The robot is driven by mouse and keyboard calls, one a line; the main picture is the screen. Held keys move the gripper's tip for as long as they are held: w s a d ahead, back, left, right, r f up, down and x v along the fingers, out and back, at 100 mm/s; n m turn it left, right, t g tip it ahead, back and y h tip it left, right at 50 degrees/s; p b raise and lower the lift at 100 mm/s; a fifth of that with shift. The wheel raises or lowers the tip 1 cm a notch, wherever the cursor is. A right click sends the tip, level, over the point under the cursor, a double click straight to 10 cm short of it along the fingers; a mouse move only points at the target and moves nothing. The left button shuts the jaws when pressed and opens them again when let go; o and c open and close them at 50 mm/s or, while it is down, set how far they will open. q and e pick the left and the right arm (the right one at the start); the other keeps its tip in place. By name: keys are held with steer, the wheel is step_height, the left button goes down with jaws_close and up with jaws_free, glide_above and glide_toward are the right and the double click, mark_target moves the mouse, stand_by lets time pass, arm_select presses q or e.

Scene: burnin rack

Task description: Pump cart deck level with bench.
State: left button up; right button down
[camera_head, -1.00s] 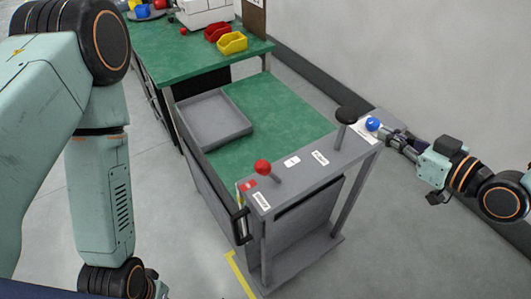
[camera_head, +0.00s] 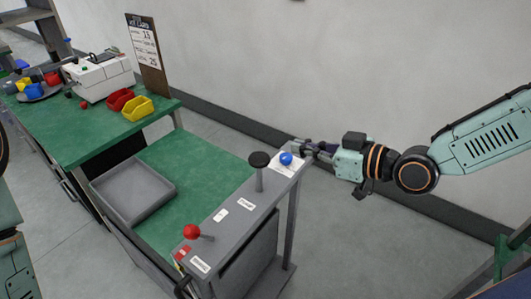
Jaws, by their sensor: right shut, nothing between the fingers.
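The cart (camera_head: 236,233) stands in the middle with a green deck (camera_head: 203,165). Its deck sits lower than the green top of the bench (camera_head: 95,132) behind it. On the cart's grey end panel are a black-knobbed lever (camera_head: 259,162), a red-knobbed lever (camera_head: 193,231) and a blue knob (camera_head: 286,158). My right gripper (camera_head: 306,147) is shut and empty, just right of the blue knob; I cannot tell whether it touches it. My left gripper is out of view; only parts of my left arm show at the left edge.
A grey tray (camera_head: 160,204) lies on the deck. Red (camera_head: 117,100) and yellow (camera_head: 137,108) bins, a white machine (camera_head: 98,82) and a sign board (camera_head: 150,58) stand on the bench. The wall is close behind the cart's right side.

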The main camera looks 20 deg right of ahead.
steer(key=b, duration=0.2)
glide_above(266, 161)
step_height(266, 161, down, 2)
steer(key=shift+s+d+f, duration=0.1)
steer(key=shift+d+f, duration=0.05)
steer(key=shift+f, duration=0.1)
steer(key=f, duration=0.2)
steer(key=shift+w+f, duration=0.2)
steer(key=shift+f, duration=0.2)
steer(key=shift+s+f, duration=0.1)
steer(key=shift+f, duration=0.45)
steer(key=shift+f, duration=0.15)
